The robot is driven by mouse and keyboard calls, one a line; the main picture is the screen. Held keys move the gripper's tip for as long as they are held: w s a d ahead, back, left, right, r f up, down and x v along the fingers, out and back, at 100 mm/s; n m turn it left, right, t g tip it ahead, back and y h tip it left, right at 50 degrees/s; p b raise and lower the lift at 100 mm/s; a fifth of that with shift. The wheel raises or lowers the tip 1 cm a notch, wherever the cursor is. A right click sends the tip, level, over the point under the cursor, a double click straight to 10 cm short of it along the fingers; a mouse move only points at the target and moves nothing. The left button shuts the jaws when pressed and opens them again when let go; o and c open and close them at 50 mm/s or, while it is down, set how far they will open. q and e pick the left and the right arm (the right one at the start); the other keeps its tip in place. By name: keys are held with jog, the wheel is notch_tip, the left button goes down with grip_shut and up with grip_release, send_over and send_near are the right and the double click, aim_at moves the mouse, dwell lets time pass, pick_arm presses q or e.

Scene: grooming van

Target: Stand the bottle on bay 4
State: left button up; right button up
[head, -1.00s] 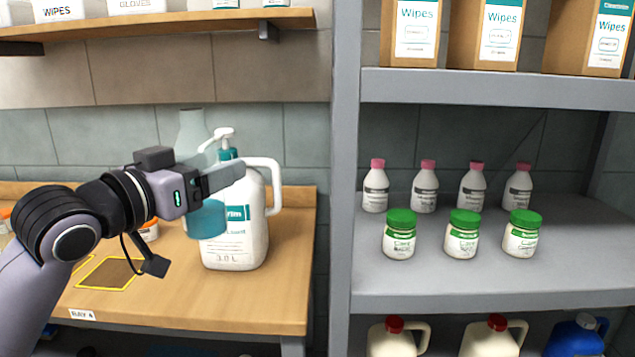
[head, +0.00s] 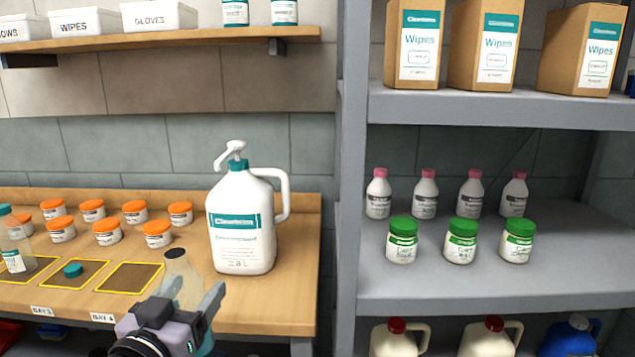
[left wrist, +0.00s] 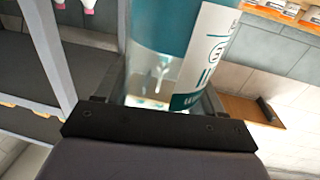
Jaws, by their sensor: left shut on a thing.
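My left gripper (head: 192,292) is shut on a clear bottle (head: 185,278) with an open dark mouth, in front of the bench edge in the head view. The bottle also shows in the left wrist view (left wrist: 170,35), with teal and a white-and-teal label; its base is hidden in the head view. Bay 4 (head: 130,278) is an empty brown rectangle with a yellow outline, behind and left of the gripper. Its label (head: 103,317) is on the bench's front edge. My right gripper is not in view.
A large white pump jug (head: 240,225) stands right of bay 4. A teal cap (head: 72,270) lies in the bay to the left, and another bottle (head: 15,250) stands farther left. Several orange-lidded jars (head: 107,231) stand behind the bays. A grey shelf upright (head: 352,200) is at the right.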

pick_arm(q)
jog(key=s+a+f+n+y+p, duration=0.2)
jog(key=s+f+y, duration=0.1)
jog(key=s+f, duration=0.4)
jog(key=shift+s+a+f, duration=0.3)
jog(key=shift+s, duration=0.85)
jog(key=shift+w+r, duration=0.1)
jog(key=shift+w, duration=0.1)
